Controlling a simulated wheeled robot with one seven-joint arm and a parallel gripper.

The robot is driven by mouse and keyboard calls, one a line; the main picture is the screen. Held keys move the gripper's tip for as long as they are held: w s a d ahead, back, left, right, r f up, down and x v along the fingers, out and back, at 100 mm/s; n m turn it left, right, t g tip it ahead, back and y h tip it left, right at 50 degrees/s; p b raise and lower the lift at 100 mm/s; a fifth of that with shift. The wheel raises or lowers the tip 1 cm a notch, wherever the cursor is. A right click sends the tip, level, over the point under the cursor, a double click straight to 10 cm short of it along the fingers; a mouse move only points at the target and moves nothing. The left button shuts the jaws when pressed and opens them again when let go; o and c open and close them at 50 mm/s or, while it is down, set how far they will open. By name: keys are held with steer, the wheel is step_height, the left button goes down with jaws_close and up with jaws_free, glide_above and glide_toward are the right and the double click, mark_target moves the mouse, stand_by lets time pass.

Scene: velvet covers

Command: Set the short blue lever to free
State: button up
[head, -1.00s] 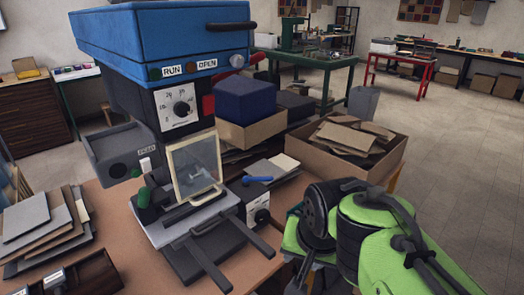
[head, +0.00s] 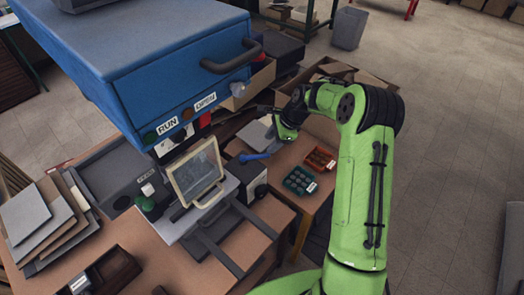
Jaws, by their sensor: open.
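The short blue lever (head: 252,157) sits on top of a small white-and-dark box (head: 254,178) at the right side of the machine's frame. Its free end points right, toward my gripper. My gripper (head: 274,147) hangs at the end of my green arm, just right of and above the lever's end. It is open, but its fingers are small and partly hidden by my wrist. I cannot tell whether they touch the lever. Any marking for the free position is too small to read.
The big blue machine head (head: 150,60) with its dark handle (head: 232,58) overhangs the upper left. A glass-fronted frame (head: 197,172) stands left of the lever. A green tray (head: 300,181) and an orange tray (head: 320,160) lie to the right. Cardboard boxes stand behind.

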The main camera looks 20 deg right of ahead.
mark_target(260, 155)
steer(key=x, duration=0.8)
steer(key=shift+s+r, duration=0.1)
jaws_close()
